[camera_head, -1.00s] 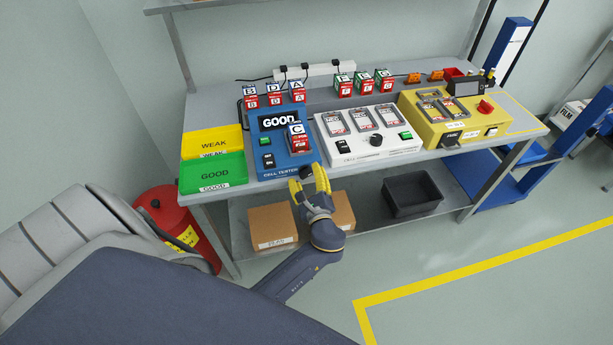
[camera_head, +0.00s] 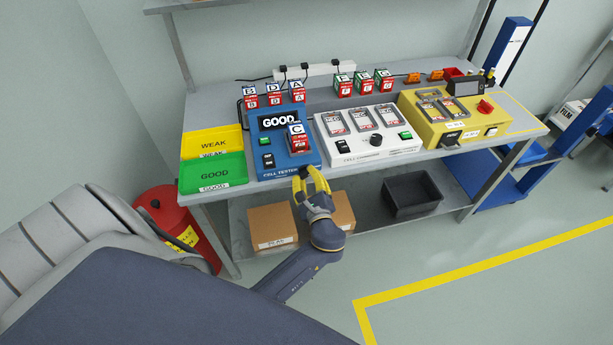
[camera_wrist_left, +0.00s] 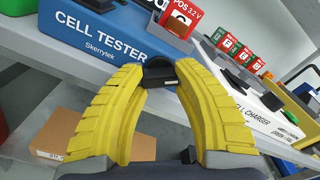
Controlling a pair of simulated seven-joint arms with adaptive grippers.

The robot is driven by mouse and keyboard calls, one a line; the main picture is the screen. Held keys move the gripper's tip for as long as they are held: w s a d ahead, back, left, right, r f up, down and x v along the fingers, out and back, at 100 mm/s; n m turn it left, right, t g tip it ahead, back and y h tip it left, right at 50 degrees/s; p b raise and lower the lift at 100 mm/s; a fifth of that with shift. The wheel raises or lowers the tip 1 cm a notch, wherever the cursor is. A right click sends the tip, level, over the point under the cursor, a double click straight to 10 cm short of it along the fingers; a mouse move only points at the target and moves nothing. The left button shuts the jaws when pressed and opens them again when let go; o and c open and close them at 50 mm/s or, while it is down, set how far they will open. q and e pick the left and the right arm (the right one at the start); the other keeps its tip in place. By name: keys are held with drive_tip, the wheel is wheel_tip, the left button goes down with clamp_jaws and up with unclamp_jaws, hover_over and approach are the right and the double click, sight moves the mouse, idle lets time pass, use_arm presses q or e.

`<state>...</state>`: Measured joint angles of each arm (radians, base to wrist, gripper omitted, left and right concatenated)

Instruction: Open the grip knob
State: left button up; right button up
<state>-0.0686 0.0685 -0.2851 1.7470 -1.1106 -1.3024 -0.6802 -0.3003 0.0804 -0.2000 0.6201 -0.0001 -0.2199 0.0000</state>
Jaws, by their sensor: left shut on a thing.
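The black grip knob (camera_wrist_left: 158,70) sits in front of the blue cell tester (camera_head: 280,138), at the table's front edge. Its front carries a dark block with a small pale mark. In the head view the knob (camera_head: 304,171) is small and partly covered by yellow fingers. My left gripper (camera_head: 306,177) is shut on the knob from the front. In the left wrist view its two curved fingers (camera_wrist_left: 160,82) meet the knob from both sides. My right gripper is in neither view.
A red block marked C (camera_head: 298,142) stands on the cell tester. A white cell charger (camera_head: 371,148) is to its right, then a yellow machine (camera_head: 470,128). Green (camera_head: 212,187) and yellow (camera_head: 212,132) trays lie left. Boxes and a black bin (camera_head: 411,212) are below the tabletop.

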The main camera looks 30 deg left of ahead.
use_arm(q)
drive_tip(key=shift+r+n, duration=0.15)
drive_tip(key=shift+n, duration=0.15)
drive_tip(key=n, duration=0.5)
drive_tip(key=shift+a+n, duration=0.15)
drive_tip(key=shift+n, duration=0.15)
drive_tip(key=shift+s+a+n, duration=0.1)
drive_tip(key=shift+n, duration=2.4)
clamp_jaws()
drive_tip(key=o, duration=1)
unclamp_jaws()
drive_tip(key=shift+s, duration=0.1)
drive_tip(key=o, duration=0.3)
